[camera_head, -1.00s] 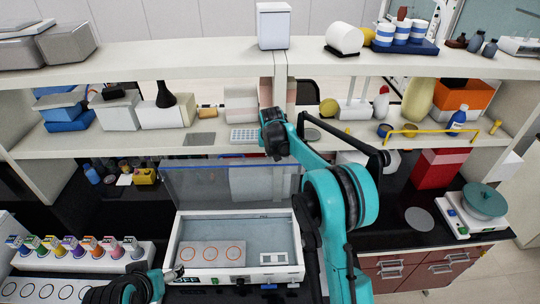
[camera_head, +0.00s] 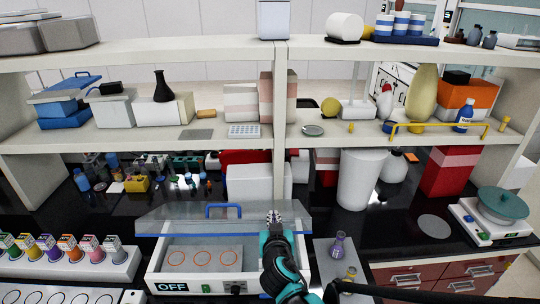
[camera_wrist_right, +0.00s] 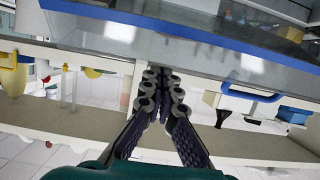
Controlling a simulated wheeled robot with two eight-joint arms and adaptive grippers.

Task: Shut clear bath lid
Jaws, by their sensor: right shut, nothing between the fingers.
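The water bath (camera_head: 210,281) is a white box with an "OFF" label on its front and a plate with orange rings inside. Its clear lid (camera_head: 180,224) is partly lowered, tilted above the back of the bath, with a blue edge and a blue handle (camera_head: 223,206). The lid (camera_wrist_right: 200,45) and handle (camera_wrist_right: 252,93) also show in the right wrist view. My right gripper (camera_head: 273,216) is shut and empty at the lid's right part, right of the handle. Its fingertips (camera_wrist_right: 163,75) are close against the lid; contact is unclear. My left gripper is out of view.
A rack of coloured bottles (camera_head: 90,262) stands left. A white cylinder (camera_head: 358,180) stands behind, under the shelf (camera_head: 400,150). The black bench at right holds a hotplate (camera_head: 480,225) with a pan.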

